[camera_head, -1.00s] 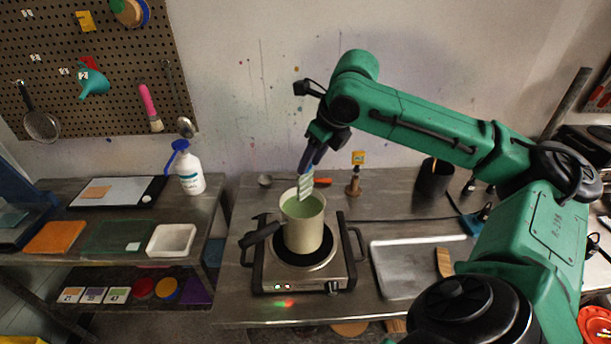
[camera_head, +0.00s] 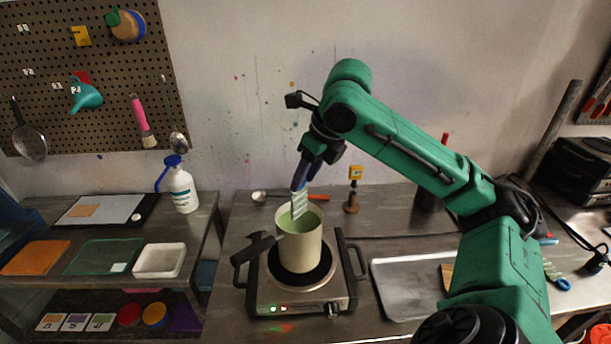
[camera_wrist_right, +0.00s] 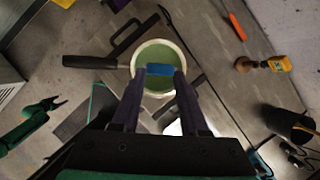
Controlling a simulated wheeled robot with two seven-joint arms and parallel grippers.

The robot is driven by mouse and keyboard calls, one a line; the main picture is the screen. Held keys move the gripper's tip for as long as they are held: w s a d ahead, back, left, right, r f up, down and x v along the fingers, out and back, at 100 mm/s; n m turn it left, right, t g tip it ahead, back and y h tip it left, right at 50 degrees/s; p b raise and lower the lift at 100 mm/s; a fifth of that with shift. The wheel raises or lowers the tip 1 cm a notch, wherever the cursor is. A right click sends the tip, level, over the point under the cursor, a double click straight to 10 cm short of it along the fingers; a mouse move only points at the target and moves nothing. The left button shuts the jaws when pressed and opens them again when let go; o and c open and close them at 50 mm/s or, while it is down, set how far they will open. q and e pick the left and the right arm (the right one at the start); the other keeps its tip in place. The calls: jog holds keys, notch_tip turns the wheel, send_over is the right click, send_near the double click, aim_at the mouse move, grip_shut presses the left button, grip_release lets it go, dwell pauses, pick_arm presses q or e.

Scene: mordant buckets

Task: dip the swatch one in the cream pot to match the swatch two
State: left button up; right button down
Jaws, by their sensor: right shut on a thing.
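My right gripper (camera_head: 304,177) is shut on a pale green and white striped swatch (camera_head: 299,203), which hangs nearly upright at the mouth of the cream pot (camera_head: 301,252). I cannot tell whether its lower end touches the green liquid. In the right wrist view, my right gripper (camera_wrist_right: 157,76) grips a blue piece (camera_wrist_right: 159,69) over the pot (camera_wrist_right: 139,58). Another greenish striped swatch with a blue end (camera_head: 554,273) lies on the bench at the far right. My left gripper (camera_wrist_right: 55,103) shows small in the right wrist view; its jaws are unclear.
The pot stands on a hot plate (camera_head: 262,297), its dark handle pointing left. A metal tray (camera_head: 392,283) lies to the right. A spray bottle (camera_head: 182,190) stands left.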

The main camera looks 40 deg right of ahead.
notch_tip(320, 180, down, 11)
jog(key=b, duration=0.9)
